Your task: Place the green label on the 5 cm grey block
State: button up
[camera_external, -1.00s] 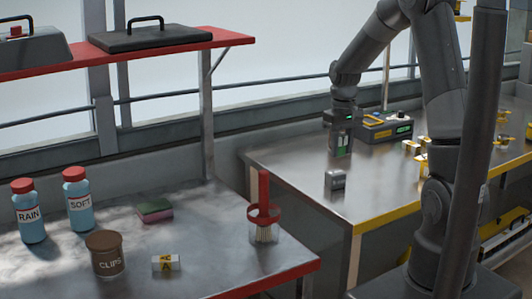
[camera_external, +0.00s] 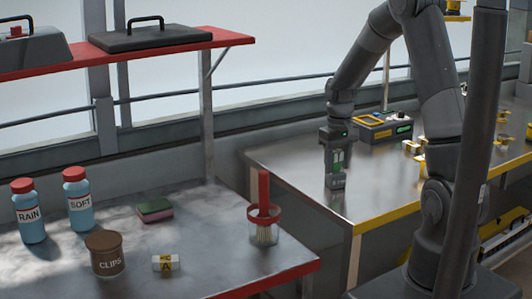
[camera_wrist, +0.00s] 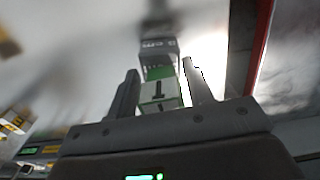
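The grey block (camera_external: 337,184) stands near the left part of the right bench and bears "5 cm" lettering. In the wrist view the grey block (camera_wrist: 160,47) shows just beyond the fingertips, its lettering inverted. The green label (camera_wrist: 161,90), a small piece with a green band and a white face with dark print, sits between the two fingers of my gripper (camera_wrist: 160,82). In the outside view my gripper (camera_external: 337,165) points down right above the block, with the green label (camera_external: 337,158) in it. I cannot tell whether label and block touch.
A grey device with a yellow-framed top (camera_external: 384,127) stands behind on the same bench. Several yellow-and-white pieces (camera_external: 413,147) lie to the right. The bench front (camera_external: 300,195) is clear. The left table holds bottles (camera_external: 78,205), a clips tub (camera_external: 107,258) and a brush cup (camera_external: 264,228).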

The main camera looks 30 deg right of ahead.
aim_at(338, 152)
jog(key=shift+o, duration=0.9)
notch_tip(338, 152, up, 12)
jog(key=shift+r, duration=0.15)
jog(key=s+a+r+t, duration=0.2)
jog(key=s+r, duration=0.1)
jog(key=s, duration=0.5)
jog(key=s+a+r+t, duration=0.1)
jog(key=s+a+r, duration=0.2)
jog(key=s, duration=0.4)
jog(key=s+a+r+t, duration=0.2)
jog(key=s+a+r, duration=0.1)
jog(key=s, duration=0.5)
jog(key=shift+s+r+t, duration=0.3)
jog(key=shift+r, duration=0.15)
